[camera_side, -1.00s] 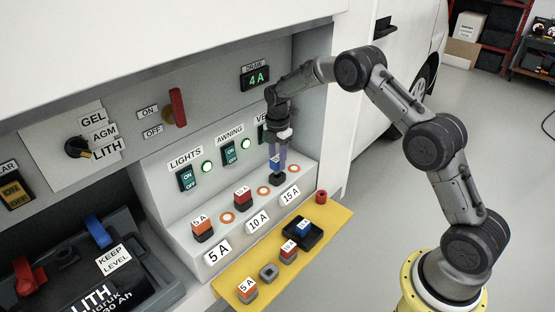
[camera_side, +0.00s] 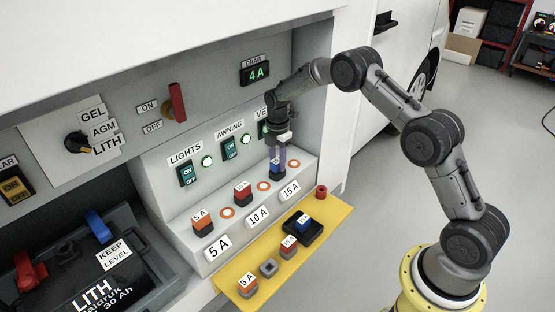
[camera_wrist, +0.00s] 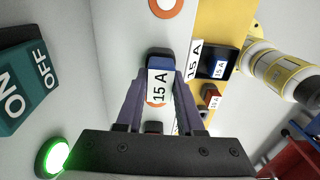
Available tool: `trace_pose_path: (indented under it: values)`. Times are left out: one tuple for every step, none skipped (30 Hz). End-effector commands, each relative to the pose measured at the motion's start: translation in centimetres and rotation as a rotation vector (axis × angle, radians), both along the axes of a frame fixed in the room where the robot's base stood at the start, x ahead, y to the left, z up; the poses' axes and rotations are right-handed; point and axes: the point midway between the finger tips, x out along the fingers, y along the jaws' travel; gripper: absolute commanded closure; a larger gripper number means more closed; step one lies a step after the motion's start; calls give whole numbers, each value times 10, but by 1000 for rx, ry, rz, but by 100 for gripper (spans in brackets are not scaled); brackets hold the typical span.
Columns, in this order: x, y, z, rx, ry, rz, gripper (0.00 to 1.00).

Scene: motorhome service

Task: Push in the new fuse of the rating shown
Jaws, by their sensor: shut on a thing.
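My gripper (camera_side: 277,160) is shut on a blue fuse (camera_wrist: 158,66) with a white 15 A label. The wrist view shows the fuse between the two purple fingers (camera_wrist: 155,98). In the side view the fuse stands upright at the dark socket (camera_side: 277,175) above the 15 A plate (camera_side: 290,190). The frames do not show how deep it sits. An orange 5 A fuse (camera_side: 201,222) and a red fuse (camera_side: 242,192) stand in the other sockets. The draw display (camera_side: 258,73) reads 4 A.
A yellow shelf (camera_side: 330,217) in front carries a black tray (camera_side: 316,232) with another blue fuse, a red fuse (camera_side: 288,247), an orange 5 A fuse (camera_side: 248,283), an empty grey holder (camera_side: 268,268) and a red cylinder (camera_side: 321,191). Switches with green lamps (camera_side: 207,161) stand behind the sockets.

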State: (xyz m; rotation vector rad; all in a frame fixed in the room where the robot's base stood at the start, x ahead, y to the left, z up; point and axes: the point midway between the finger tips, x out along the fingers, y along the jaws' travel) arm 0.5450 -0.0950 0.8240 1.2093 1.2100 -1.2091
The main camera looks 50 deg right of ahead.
Motion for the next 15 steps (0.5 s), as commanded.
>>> trace_pose_path:
  values:
    - [0,0,-2,0,0,0,100]
    - [0,0,-2,0,0,0,100]
    - [0,0,-4,0,0,0,100]
    - [0,0,-4,0,0,0,100]
    - [0,0,-5,0,0,0,100]
    - [0,0,-6,0,0,0,100]
    - [0,0,-7,0,0,0,100]
    - [0,0,-8,0,0,0,100]
    - [0,0,-8,0,0,0,56]
    - [0,0,-8,0,0,0,51]
    - [0,0,-8,0,0,0,45]
    - [0,0,-8,0,0,0,38]
    - [0,0,-8,0,0,0,33]
    - [0,0,-7,0,0,0,28]
    - [0,0,-7,0,0,0,28]
